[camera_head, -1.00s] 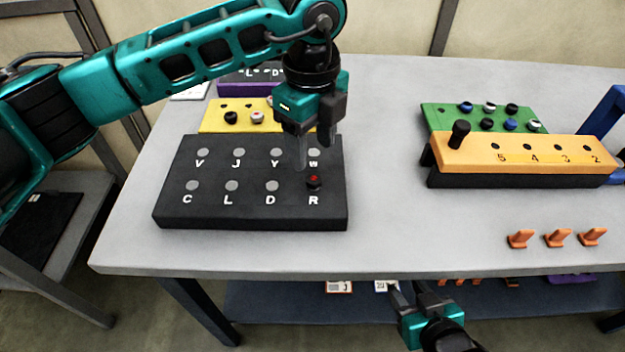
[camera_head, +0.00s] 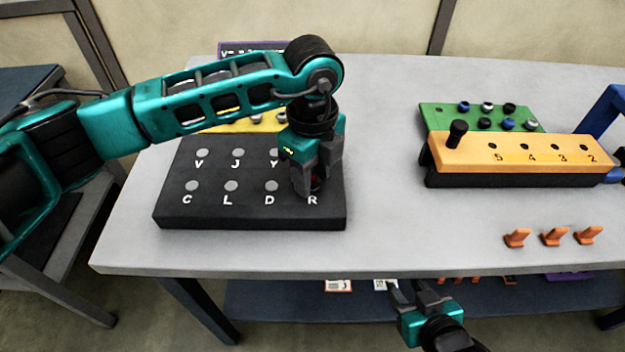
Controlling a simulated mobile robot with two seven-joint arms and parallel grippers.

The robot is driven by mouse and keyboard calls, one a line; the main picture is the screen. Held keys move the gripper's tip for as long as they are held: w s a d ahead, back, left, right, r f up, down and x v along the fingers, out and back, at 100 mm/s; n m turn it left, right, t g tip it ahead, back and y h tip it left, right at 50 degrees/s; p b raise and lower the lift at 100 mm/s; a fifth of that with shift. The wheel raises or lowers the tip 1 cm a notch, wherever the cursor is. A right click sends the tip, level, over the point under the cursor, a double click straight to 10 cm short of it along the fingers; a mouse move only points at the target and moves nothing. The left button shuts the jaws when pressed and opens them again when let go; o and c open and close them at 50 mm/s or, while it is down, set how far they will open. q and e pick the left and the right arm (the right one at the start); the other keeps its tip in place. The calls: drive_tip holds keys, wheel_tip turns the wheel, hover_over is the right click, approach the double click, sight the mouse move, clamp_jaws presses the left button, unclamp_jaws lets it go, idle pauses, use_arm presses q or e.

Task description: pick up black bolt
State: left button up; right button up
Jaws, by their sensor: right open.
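A black bolt with a red mark (camera_head: 315,182) stands in the R hole of the black lettered block (camera_head: 245,217). My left gripper (camera_head: 313,184) reaches down over it, one finger on each side. The fingers look apart, and they hide most of the bolt; I cannot tell whether they touch it. Another black bolt (camera_head: 458,131) stands upright at the left end of the orange numbered rail (camera_head: 520,155). My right gripper (camera_head: 408,294) is open and empty, low in front of the table's front edge.
A green block (camera_head: 433,113) with several black, blue and white bolts stands behind the orange rail. A yellow block (camera_head: 222,128) lies partly hidden behind my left arm. Several orange pegs (camera_head: 555,237) stand at front right. The table's middle is clear.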

use_arm(q)
clamp_jaws()
drive_tip(key=shift+r, duration=0.15)
wheel_tip(320, 180, up, 20)
idle(0.6)
